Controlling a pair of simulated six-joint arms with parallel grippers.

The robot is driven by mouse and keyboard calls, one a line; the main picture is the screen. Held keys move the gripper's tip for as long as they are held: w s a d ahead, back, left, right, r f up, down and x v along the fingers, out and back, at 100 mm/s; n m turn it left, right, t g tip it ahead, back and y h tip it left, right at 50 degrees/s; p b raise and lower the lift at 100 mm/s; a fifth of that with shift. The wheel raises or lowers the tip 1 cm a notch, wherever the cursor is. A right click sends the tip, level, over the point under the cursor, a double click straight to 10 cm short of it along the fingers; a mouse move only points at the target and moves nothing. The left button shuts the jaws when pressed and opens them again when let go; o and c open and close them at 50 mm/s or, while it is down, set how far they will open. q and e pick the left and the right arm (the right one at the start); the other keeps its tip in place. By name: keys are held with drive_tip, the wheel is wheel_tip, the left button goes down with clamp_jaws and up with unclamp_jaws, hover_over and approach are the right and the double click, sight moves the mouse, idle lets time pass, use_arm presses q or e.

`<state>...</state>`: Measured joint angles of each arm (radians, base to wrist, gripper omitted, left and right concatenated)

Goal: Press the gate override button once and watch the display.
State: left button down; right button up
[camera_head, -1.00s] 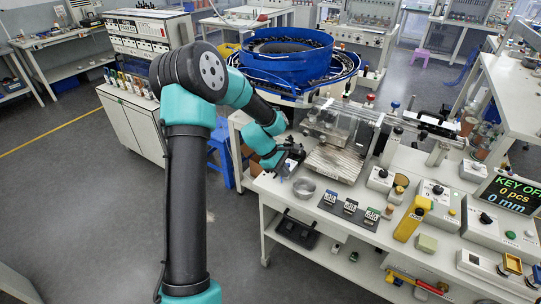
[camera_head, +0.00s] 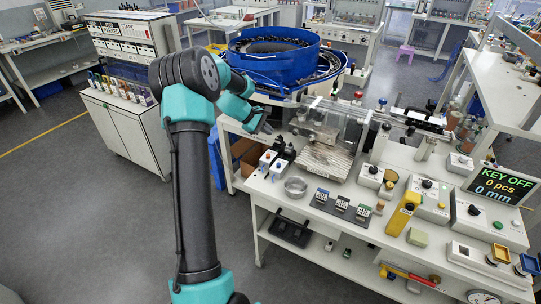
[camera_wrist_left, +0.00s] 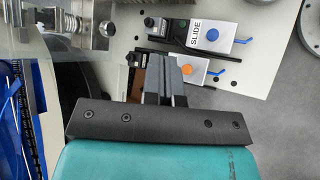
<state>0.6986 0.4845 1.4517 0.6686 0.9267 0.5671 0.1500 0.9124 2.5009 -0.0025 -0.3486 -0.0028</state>
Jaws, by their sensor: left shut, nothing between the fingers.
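Two small button boxes stand on the bench near its left end. The box labelled SLIDE has a blue button (camera_wrist_left: 213,34). The other box has an orange button (camera_wrist_left: 187,69), and its label is hidden behind my fingers in the left wrist view. The boxes also show in the head view, the orange-button one (camera_head: 267,159) behind the blue-button one (camera_head: 279,168). My left gripper (camera_head: 266,128) is shut and empty, beyond the boxes; its fingers (camera_wrist_left: 166,66) appear beside the orange-button box. The display (camera_head: 502,186) reads KEY OFF, 0 pcs, 0 mm. My right gripper is out of view.
A blue bowl feeder (camera_head: 274,66) stands behind the gripper. A metal bowl (camera_head: 295,187) and several small labelled blocks (camera_head: 342,204) lie in front. Clear fixture covers and a rail (camera_head: 352,128) are to the right. Control boxes (camera_head: 432,200) stand further right.

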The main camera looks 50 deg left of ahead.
sight(268, 156)
use_arm(q)
drive_tip(key=shift+f, duration=0.15)
drive_tip(key=shift+f, duration=4.3)
drive_tip(key=shift+f, duration=0.4)
drive_tip(key=shift+f, duration=0.5)
drive_tip(key=shift+r, duration=1.05)
